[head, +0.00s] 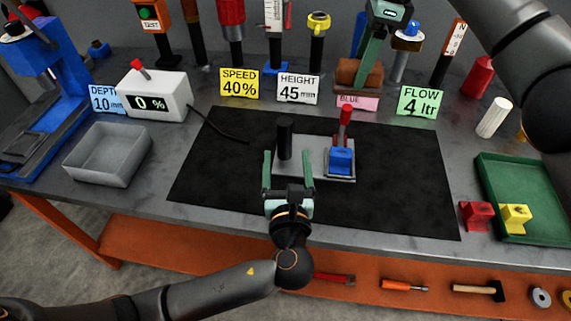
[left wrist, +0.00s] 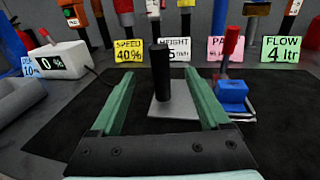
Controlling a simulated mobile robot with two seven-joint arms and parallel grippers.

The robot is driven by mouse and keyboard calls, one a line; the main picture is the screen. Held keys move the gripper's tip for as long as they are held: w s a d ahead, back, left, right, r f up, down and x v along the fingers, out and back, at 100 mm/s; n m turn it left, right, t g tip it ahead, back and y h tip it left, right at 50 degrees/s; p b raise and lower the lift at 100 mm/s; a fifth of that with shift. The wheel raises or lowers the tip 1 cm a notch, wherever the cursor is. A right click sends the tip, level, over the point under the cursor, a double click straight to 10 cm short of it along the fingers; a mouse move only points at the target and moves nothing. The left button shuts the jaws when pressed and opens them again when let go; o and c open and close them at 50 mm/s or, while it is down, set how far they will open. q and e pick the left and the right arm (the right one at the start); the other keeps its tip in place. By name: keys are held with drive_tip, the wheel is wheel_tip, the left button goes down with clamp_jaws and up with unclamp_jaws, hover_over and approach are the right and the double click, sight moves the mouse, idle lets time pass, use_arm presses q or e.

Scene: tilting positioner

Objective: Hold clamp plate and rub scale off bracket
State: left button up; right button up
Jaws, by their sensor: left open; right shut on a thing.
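The grey clamp plate (head: 316,171) lies on the black mat, with an upright black post (head: 285,138) at its left; the post also shows in the left wrist view (left wrist: 161,72). My right gripper (head: 362,62) is shut on a brown block (head: 357,74) at the back, by the pink card, apart from the bracket.
A grey bin (head: 107,153) and a white 0 % box (head: 155,96) with a black cable stand left. A green tray (head: 530,190), red block (head: 475,215) and yellow block (head: 515,217) are right. Upright tools and cards line the back. The black mat (head: 410,190) has free room.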

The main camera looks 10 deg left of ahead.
sight(284, 132)
use_arm(q)
drive_tip(key=x, duration=1)
drive_tip(key=shift+w, duration=0.3)
drive_tip(key=shift+a, duration=0.1)
clamp_jaws()
idle(0.9)
